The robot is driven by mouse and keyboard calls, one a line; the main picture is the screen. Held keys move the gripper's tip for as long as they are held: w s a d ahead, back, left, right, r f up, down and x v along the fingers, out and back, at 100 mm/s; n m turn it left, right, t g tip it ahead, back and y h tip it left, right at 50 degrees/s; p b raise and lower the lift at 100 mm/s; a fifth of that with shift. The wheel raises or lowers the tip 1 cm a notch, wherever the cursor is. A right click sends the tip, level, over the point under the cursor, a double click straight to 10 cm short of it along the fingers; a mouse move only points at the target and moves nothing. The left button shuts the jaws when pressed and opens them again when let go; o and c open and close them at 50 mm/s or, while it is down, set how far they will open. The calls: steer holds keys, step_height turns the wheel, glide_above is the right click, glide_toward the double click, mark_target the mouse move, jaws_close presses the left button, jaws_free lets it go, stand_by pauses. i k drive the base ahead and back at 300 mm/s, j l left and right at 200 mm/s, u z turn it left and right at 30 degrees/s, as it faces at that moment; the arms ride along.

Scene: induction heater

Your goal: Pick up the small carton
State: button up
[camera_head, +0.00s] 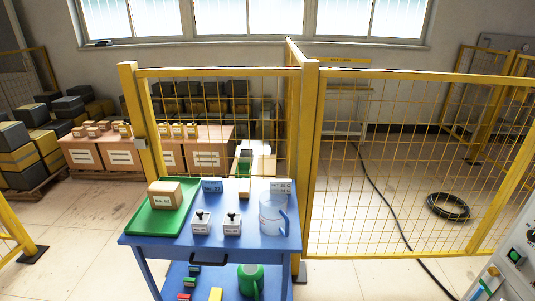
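A small brown carton (165,194) with a white label reading "No. 02" sits on a green tray (147,224). The tray lies on the left part of a blue cart's top (185,240). The carton looks upright and its near face shows. Its underside is hidden. My gripper is not in this view.
Two white boxes with black tops (201,223), a clear jug (272,214) and small sign cards (281,187) share the cart top. A green watering can (250,280) is on the lower shelf. A yellow mesh fence (400,160) stands behind. A control panel (512,262) is at right.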

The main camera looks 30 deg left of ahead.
mark_target(162, 195)
steer(key=u, duration=1.7)
steer(key=i+j, duration=0.15)
steer(key=i, duration=0.25)
steer(key=i+j+z, duration=0.1)
steer(key=i, duration=0.3)
steer(key=i+j+z, duration=0.1)
steer(key=i, duration=0.3)
steer(key=i+j, duration=0.25)
steer(key=i, duration=0.15)
